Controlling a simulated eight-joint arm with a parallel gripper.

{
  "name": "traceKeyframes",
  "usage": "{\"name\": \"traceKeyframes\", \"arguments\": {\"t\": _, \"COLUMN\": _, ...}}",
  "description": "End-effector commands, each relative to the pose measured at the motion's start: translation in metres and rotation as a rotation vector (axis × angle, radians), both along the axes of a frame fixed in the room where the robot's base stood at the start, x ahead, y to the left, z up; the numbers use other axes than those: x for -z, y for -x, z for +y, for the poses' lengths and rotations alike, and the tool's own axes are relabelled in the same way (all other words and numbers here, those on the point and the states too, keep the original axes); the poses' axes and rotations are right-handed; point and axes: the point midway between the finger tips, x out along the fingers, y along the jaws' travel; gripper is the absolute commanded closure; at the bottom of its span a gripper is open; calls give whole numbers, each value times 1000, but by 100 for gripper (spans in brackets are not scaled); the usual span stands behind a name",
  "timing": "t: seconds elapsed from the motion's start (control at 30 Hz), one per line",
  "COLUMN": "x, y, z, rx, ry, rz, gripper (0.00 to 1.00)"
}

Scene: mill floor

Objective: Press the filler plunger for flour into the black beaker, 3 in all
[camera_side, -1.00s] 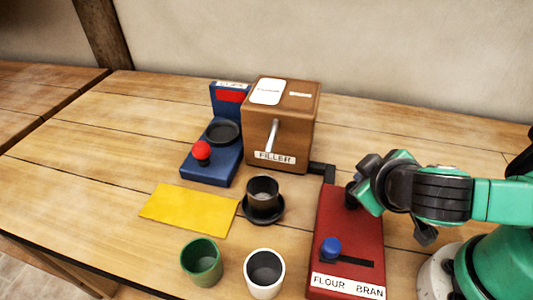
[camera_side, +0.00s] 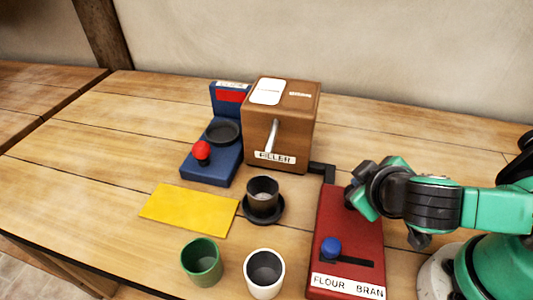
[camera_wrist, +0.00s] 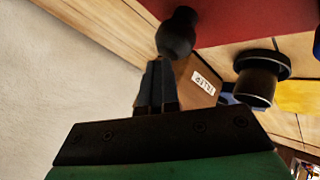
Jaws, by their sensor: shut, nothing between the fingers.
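The black beaker (camera_side: 263,187) stands upright on a round black base (camera_side: 279,208) in front of the wooden filler (camera_side: 262,125); a paler patch shows inside it. The red control box (camera_side: 345,232) has a blue knob (camera_side: 331,247) at the FLOUR end of its slot. The dark plunger knob (camera_wrist: 177,32) shows in the wrist view at my fingertips. My gripper (camera_side: 354,197) is shut with nothing between its fingers, over the back of the red box. In the side view it hides most of the plunger. I cannot tell how far the plunger is down.
A blue scale (camera_side: 215,160) with a black pan and red knob stands left of the filler. A yellow mat (camera_side: 188,208), a green cup (camera_side: 201,262) and a white cup (camera_side: 264,273) lie nearer the front. The table's left part is clear.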

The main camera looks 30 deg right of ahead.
Motion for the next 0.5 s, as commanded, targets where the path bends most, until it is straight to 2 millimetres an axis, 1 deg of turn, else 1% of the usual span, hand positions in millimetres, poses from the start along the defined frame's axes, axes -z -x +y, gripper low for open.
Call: {"name": "traceKeyframes", "arguments": {"t": 0.5, "x": 7, "y": 2, "z": -2, "rx": -1, "ry": -2, "rz": 1, "gripper": 100}}
